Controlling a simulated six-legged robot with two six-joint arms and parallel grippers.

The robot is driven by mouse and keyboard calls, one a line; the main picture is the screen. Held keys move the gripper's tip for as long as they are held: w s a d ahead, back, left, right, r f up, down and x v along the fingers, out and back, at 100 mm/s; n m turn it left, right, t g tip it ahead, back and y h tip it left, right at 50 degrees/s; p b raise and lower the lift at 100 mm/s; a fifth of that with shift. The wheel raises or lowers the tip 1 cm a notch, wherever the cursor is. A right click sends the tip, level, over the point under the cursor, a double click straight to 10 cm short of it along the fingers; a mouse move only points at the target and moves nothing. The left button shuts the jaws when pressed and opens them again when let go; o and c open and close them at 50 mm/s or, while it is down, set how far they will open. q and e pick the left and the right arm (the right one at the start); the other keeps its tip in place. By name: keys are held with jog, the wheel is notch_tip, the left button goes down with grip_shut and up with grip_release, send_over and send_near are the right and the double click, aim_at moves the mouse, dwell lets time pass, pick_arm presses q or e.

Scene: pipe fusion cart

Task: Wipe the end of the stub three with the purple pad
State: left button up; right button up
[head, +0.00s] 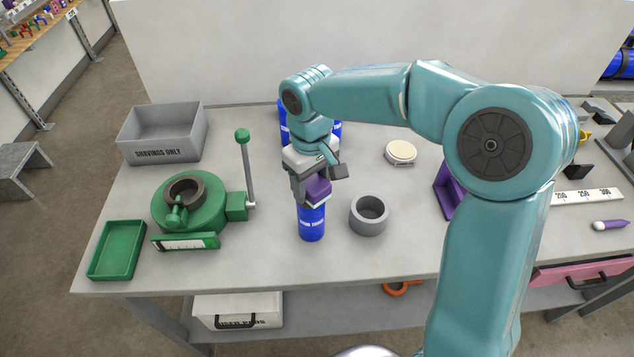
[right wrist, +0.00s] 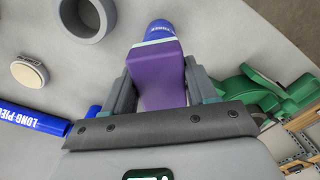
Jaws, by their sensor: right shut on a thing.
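My right gripper (head: 313,180) is shut on the purple pad (head: 319,190) above the workbench. In the right wrist view the purple pad (right wrist: 158,72) sits between both fingers of my right gripper (right wrist: 160,88) and has a pale green edge at its far side. A short blue stub (head: 312,223) with white lettering stands upright on the bench directly under the pad. The lettering is too small to read surely. The pad hides the stub's top end; I cannot tell whether they touch. The stub (right wrist: 160,27) also shows beyond the pad in the right wrist view. My left gripper is out of view.
A grey ring (head: 369,216) stands close right of the stub. A green clamp fixture (head: 205,215) with a lever, a green tray (head: 118,250) and a grey shavings bin (head: 163,133) are left. A blue long piece (right wrist: 35,119) lies behind. A round cream-topped item (head: 400,152) is farther right.

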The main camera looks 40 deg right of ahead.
jog(key=shift+w, duration=0.15)
jog(key=shift+s+f, duration=0.15)
jog(key=shift+s, duration=0.05)
jog(key=shift+s+b, duration=0.75)
jog(key=shift+s, duration=0.6)
jog(key=shift+w+p, duration=0.35)
jog(key=shift+w, duration=0.4)
